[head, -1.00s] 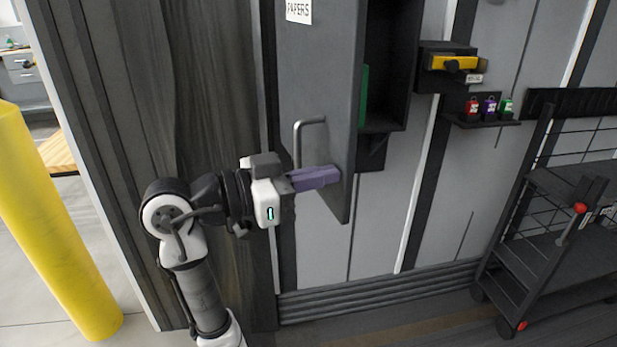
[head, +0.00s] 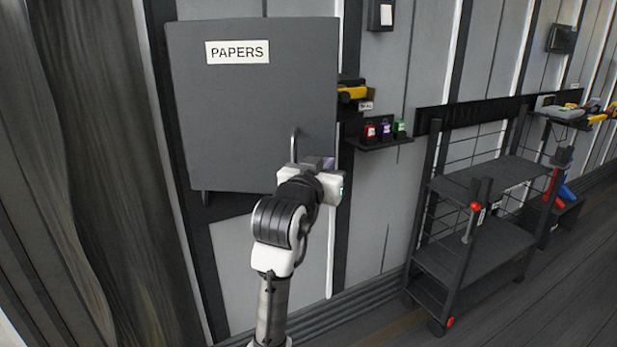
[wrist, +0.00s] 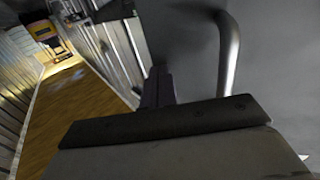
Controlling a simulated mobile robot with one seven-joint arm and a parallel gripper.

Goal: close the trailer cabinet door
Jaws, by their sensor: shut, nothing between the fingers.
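The grey cabinet door (head: 240,110), labelled PAPERS, faces me and covers the cabinet front; no interior shows. I cannot tell whether a thin gap remains at its edge. Its bar handle (head: 294,147) is near the lower right; it also shows large in the wrist view (wrist: 231,55). My gripper (head: 328,163) is shut and empty at the door's lower right edge, just right of the handle. In the wrist view its dark fingers (wrist: 158,87) lie beside the door face; contact is hard to tell. The handle is not between them.
A small shelf with red, purple and green padlocks (head: 385,130) and a yellow tool (head: 352,94) are on the wall close to the right of the door. A dark shelf cart (head: 470,250) stands farther right. The floor between is clear.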

